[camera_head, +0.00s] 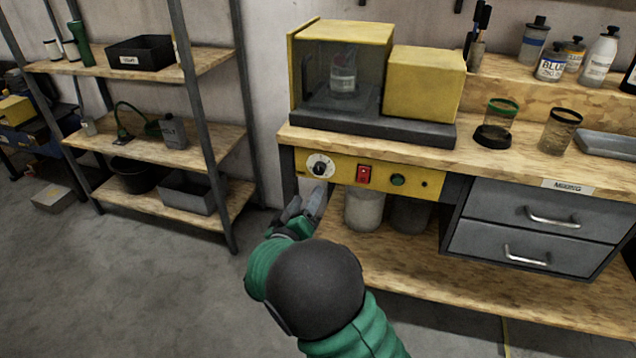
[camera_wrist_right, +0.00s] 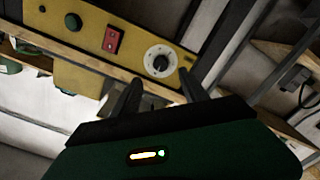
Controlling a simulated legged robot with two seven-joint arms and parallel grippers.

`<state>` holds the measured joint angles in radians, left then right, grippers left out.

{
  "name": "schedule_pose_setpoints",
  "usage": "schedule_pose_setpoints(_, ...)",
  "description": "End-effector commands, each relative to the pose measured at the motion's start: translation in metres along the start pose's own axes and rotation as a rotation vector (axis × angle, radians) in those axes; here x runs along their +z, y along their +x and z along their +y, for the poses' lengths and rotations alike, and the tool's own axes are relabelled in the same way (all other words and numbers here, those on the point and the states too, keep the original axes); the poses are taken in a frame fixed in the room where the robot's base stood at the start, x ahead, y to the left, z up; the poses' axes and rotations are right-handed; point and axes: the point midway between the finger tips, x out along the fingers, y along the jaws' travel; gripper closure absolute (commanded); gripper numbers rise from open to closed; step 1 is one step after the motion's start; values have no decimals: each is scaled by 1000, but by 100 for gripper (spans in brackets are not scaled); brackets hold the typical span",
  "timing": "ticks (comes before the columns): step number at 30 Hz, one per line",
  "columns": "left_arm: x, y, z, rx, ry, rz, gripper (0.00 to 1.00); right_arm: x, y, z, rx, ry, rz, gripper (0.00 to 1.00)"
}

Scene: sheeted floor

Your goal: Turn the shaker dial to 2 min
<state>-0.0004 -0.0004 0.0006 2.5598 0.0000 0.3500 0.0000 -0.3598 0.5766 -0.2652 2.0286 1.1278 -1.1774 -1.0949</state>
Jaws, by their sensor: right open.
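The shaker dial (camera_head: 320,166) is a white round plate with a black knob, at the left end of the yellow control panel (camera_head: 345,172). In the right wrist view the dial (camera_wrist_right: 159,61) lies just beyond my right gripper's fingers. The dial's pointer setting is too small to read. My right gripper (camera_head: 304,205) is open and empty, below and slightly left of the dial in the head view, apart from it. In the wrist view its two dark fingers (camera_wrist_right: 160,95) spread on either side below the knob. My left gripper is not in view.
A red switch (camera_head: 364,174) and a green button (camera_head: 398,180) sit right of the dial. The yellow shaker box (camera_head: 340,37) with a bottle inside stands on the bench above. A shelf rack (camera_head: 207,120) stands at left. Floor between is clear.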

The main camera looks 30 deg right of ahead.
Motion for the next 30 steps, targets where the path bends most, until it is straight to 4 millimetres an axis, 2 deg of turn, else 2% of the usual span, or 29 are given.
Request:
schedule_pose_setpoints(1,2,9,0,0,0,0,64,4,14,-2,4,3,-1,48)
schedule_pose_setpoints(6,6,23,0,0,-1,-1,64,4,58,-2,3,1,1,48)
schedule_pose_setpoints(12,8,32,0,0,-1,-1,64,2,96,-2,-1,2,0,48)
schedule_pose_setpoints(16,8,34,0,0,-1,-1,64,1,106,-1,-2,1,1,48)
schedule_pose_setpoints(23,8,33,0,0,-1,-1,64,0,107,-1,-3,1,1,48)
schedule_pose_setpoints(30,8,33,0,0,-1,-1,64,0,107,-1,-3,1,1,77)
